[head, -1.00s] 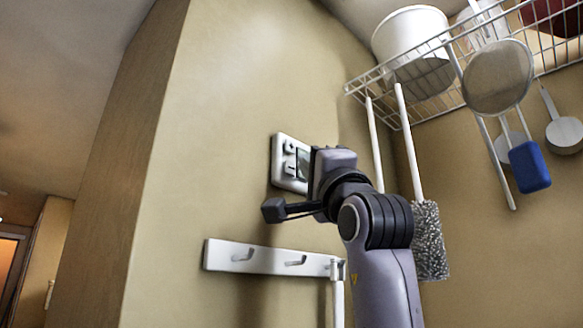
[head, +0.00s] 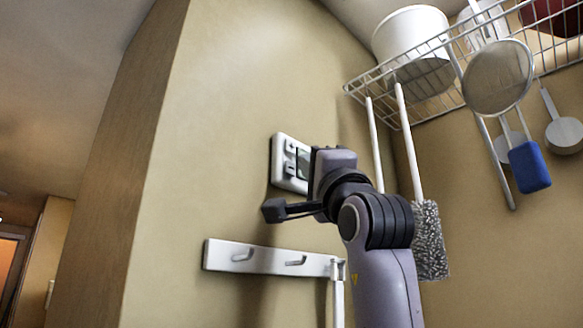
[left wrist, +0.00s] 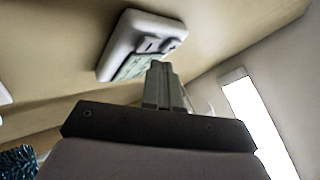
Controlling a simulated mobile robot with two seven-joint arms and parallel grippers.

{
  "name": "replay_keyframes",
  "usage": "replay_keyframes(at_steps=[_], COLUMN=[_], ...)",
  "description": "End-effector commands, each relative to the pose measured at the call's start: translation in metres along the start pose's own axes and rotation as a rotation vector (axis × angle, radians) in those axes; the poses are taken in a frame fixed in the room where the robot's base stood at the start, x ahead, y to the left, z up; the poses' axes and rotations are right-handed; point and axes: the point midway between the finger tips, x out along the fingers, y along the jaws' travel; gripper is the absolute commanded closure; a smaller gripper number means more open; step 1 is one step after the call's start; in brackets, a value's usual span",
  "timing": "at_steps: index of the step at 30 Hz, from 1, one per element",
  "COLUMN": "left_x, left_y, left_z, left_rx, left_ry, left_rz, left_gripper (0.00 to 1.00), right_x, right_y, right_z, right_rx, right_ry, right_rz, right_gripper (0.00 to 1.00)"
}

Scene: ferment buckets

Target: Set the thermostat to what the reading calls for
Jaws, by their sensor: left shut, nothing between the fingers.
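The thermostat (head: 283,163) is a white box on the beige wall, with raised buttons on its left part and a grey screen partly hidden behind my left gripper. My left gripper (head: 308,163) is at the thermostat's right side in the head view. In the left wrist view the thermostat (left wrist: 122,38) shows its buttons and a pale greenish screen, whose reading I cannot make out. There the shut, empty fingers of my left gripper (left wrist: 159,72) point toward the thermostat near its lower right edge. I cannot tell whether they touch it. My right gripper is out of view.
A white hook rail (head: 268,258) is on the wall below the thermostat. To the right, a wire shelf (head: 440,45) holds a white bucket (head: 412,35). A brush (head: 428,240), a strainer (head: 497,78) and a blue-ended tool (head: 529,167) hang below it. The wall left of the thermostat is clear.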

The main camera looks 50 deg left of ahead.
Motion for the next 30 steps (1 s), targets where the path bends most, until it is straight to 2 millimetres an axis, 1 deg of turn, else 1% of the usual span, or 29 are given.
replay_keyframes(at_steps=[11, 19, 30], left_x=[0.0002, 0.0056, 0.0061], left_y=[0.0001, 0.0041, 0.0045], left_z=[0.0002, 0.0042, 0.0045], left_rx=[0.0, 0.001, 0.0], left_ry=[0.0, -0.001, 0.0], left_rz=[0.0, 0.001, 0.0], left_gripper=[1.0, 1.0, 1.0], right_x=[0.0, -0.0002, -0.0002], right_y=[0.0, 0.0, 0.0], right_z=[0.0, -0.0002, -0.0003], right_rx=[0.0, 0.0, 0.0], right_ry=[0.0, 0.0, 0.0], right_rz=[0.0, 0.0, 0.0], right_gripper=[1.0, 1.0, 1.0])
